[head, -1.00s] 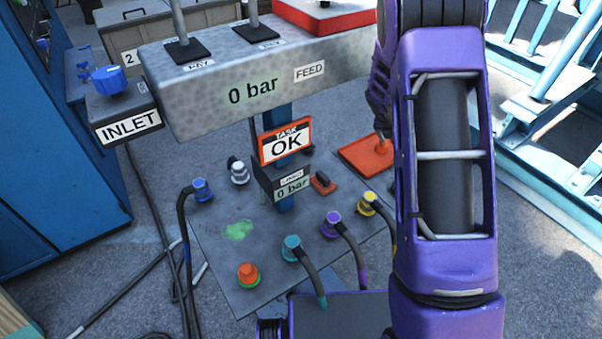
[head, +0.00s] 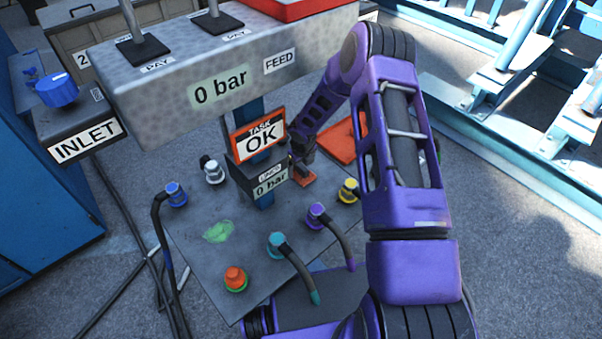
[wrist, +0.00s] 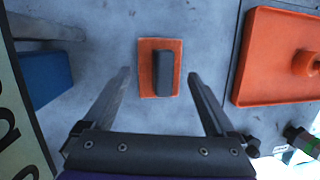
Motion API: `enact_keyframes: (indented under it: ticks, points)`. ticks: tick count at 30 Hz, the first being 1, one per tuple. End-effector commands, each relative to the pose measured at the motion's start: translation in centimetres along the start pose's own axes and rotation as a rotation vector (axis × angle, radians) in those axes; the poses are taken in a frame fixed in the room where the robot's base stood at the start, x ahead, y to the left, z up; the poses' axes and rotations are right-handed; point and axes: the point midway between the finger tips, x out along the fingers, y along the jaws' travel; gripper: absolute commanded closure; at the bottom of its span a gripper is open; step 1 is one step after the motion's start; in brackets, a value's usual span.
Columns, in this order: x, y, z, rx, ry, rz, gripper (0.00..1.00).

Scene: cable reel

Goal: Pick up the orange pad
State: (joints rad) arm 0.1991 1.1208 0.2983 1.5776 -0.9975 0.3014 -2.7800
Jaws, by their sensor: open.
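The orange pad (wrist: 147,85) is a small flat orange rectangle with a dark grey block-shaped grip on top. In the wrist view it lies on the grey plate, just beyond and between my open fingers. In the head view the pad (head: 305,178) sits beside the post under the OK sign. My gripper (wrist: 160,80) is open and empty, with one finger to each side of the pad's line and no visible contact. In the head view my gripper (head: 299,163) is close above the pad and partly covers it.
A larger orange tray (wrist: 282,88) lies right of the pad. The post with the OK sign (head: 260,137) stands just left of it. A blue post (wrist: 45,80) shows left in the wrist view. Several coloured connectors and hoses, including a yellow one (head: 348,190), stand on the plate (head: 190,240).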

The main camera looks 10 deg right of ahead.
Motion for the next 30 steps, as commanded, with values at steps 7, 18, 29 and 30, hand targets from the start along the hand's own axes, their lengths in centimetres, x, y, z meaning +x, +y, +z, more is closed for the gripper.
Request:
enact_keyframes:
  ticks: [7, 18, 29, 30]
  points:
    - [2.8, 0.0, 0.1, 0.001, 0.0, -0.001, 0.09]
    - [2.8, 0.0, 0.1, 0.002, 0.001, -0.001, 0.34]
    - [2.8, 0.0, 0.1, 0.002, 0.0, -0.001, 0.75]
    - [2.8, 0.0, 0.1, 0.002, 0.0, -0.001, 0.75]
